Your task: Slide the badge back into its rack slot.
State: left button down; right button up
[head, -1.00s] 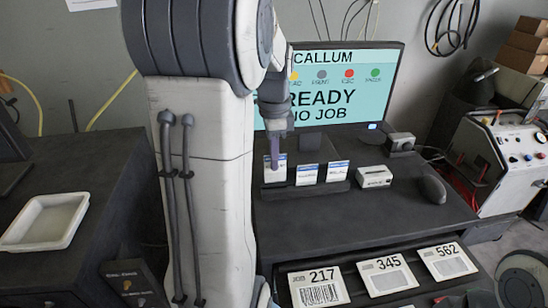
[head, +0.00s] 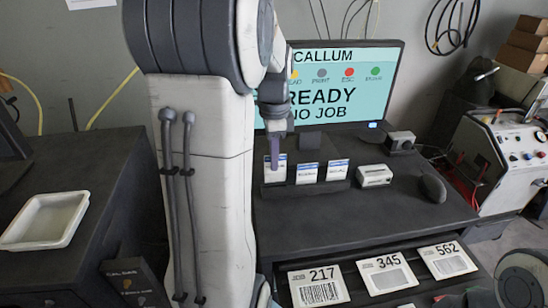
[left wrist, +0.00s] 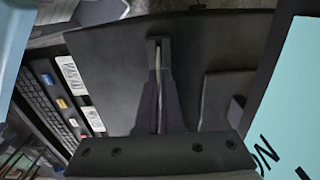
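The badge (head: 280,169) is a white card with a blue band, at the left end of the dark badge rack (head: 305,188) in the head view. It stands a little higher than the two badges beside it. My left gripper (head: 274,160) reaches down over it, and its finger hides part of the card. In the left wrist view my left gripper (left wrist: 158,48) has its fingers close together on a thin pale edge, the badge (left wrist: 158,70) seen edge-on. I cannot tell how deep the card's lower edge sits in the slot. My right gripper is not in view.
Two other badges, a middle one (head: 307,173) and a right one (head: 337,169), stand in the rack. A monitor (head: 345,80) is behind. A small white box (head: 375,175) and a dark mouse-like object (head: 433,188) are to the right. Numbered cards (head: 318,287) lie in front, below.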

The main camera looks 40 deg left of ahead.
aim_at(274, 173)
pick_arm(q)
jog(key=shift+f+b, duration=0.9)
jog(key=shift+f, duration=0.5)
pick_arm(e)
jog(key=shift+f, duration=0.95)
pick_arm(q)
jog(key=shift+f+b, duration=0.3)
jog(key=shift+f, duration=0.05)
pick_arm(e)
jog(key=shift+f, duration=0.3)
